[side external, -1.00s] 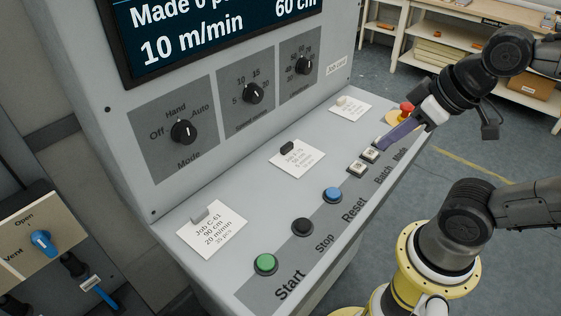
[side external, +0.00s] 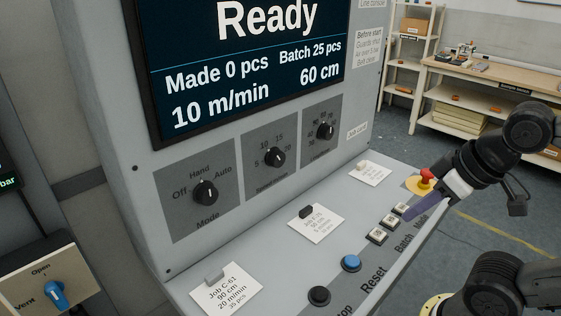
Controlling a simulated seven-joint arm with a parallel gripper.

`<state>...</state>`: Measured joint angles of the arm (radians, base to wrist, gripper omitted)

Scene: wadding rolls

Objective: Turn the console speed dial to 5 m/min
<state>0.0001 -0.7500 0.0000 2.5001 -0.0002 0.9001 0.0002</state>
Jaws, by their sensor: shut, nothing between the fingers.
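The speed dial (side external: 275,158) is a black knob on a dark grey plate, with 5, 10, 15 and 20 marked around it. Its pointer is up, around the 10. The screen (side external: 245,70) above it reads Ready, 10 m/min, 60 cm, Made 0 pcs and Batch 25 pcs. My gripper (side external: 410,212) is shut and empty, low over the console shelf at the batch buttons (side external: 388,222), to the right of and below the dial. I cannot tell whether its tip touches a button.
The mode knob (side external: 205,193) is left of the speed dial and the length knob (side external: 325,130) right. Job cards (side external: 316,223) lie on the shelf. The blue reset button (side external: 351,263) and red emergency stop (side external: 426,176) are there too. Space before the dial is clear.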

